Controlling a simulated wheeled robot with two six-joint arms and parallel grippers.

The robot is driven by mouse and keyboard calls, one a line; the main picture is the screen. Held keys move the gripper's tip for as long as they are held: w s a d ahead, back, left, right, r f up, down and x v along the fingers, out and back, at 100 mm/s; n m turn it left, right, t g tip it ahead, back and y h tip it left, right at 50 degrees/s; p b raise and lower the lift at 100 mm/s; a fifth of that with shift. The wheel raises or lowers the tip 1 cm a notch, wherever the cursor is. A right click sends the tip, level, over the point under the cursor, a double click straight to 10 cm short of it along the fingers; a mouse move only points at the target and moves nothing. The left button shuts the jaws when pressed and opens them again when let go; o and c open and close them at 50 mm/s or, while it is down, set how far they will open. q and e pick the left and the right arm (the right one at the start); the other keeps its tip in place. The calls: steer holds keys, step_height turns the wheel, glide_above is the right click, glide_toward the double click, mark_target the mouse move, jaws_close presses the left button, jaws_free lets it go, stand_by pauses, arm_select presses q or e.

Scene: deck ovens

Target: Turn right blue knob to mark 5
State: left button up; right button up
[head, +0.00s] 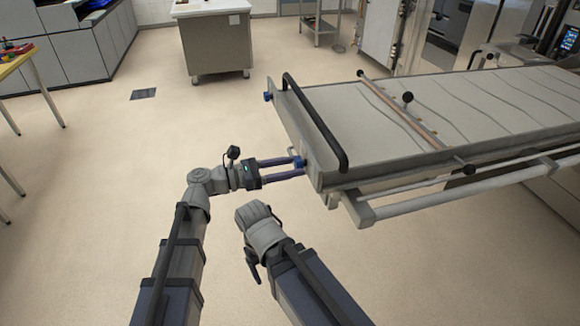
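Two blue knobs sit on the left end of the machine with the long slatted deck (450,110). The far knob (267,97) is near the back corner and stands free. The near knob (299,162) is by the front corner, at the tips of my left gripper (302,167). The two fingers of my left gripper point right at it and are spread apart with a gap between them. I cannot tell whether they touch the knob. The knob's marks are too small to read. My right arm is folded at bottom centre, and its fingers are hidden.
A black handle bar (315,122) rises along the deck's left end, close to the near knob. Metal rails (460,190) stick out along its front. A grey cabinet (215,40) stands at the back. The floor to the left is open.

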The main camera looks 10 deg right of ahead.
arm_select(q)
jaws_close()
